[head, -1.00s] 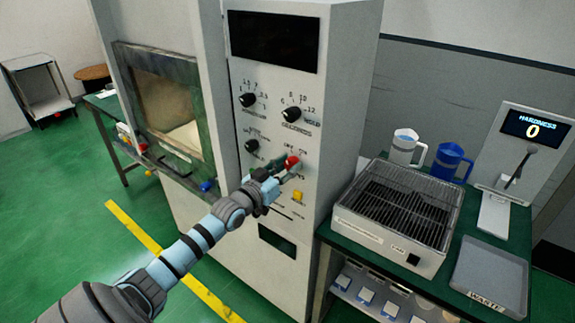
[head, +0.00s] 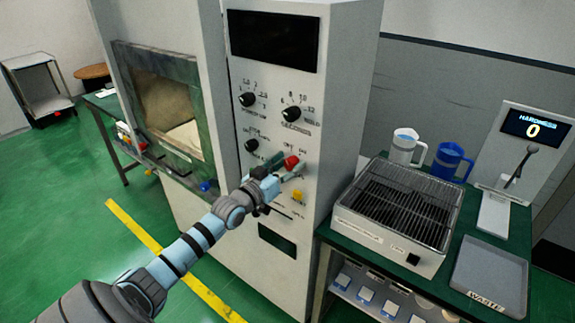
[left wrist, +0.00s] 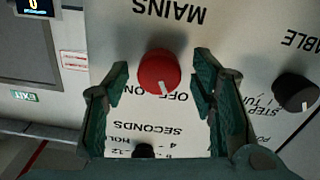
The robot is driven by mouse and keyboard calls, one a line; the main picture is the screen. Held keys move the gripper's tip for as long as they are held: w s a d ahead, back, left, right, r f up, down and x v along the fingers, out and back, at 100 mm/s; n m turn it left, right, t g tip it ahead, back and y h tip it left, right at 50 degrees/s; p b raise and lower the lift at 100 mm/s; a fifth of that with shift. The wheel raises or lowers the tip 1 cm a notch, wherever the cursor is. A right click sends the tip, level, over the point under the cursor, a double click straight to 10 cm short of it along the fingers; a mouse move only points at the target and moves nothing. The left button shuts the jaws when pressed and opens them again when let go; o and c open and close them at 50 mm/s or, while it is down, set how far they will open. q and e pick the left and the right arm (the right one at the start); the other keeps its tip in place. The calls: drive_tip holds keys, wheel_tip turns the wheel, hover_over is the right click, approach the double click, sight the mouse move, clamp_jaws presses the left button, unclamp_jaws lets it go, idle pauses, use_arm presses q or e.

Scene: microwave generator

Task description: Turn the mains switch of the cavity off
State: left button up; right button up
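The mains switch is a red round knob (head: 291,162) on the front panel of the grey generator cabinet (head: 345,60). In the left wrist view the knob (left wrist: 159,72) has a white pointer mark, tilted toward the OFF and ON lettering. In the left wrist view the left gripper (left wrist: 160,72) is open, with the knob between the fingers and gaps on both sides. The right gripper is out of view.
Black knobs (head: 291,114) sit above on the panel, and a yellow button (head: 298,196) sits just below. A green-topped table (head: 335,240) to the right holds a wire rack (head: 405,205), two jugs and a waste tray (head: 490,275). Green floor lies open at left.

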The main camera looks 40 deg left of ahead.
sight(295, 128)
use_arm(q)
wheel_tip(295, 128, up, 10)
idle(0.5)
drive_tip(key=shift+a, duration=0.1)
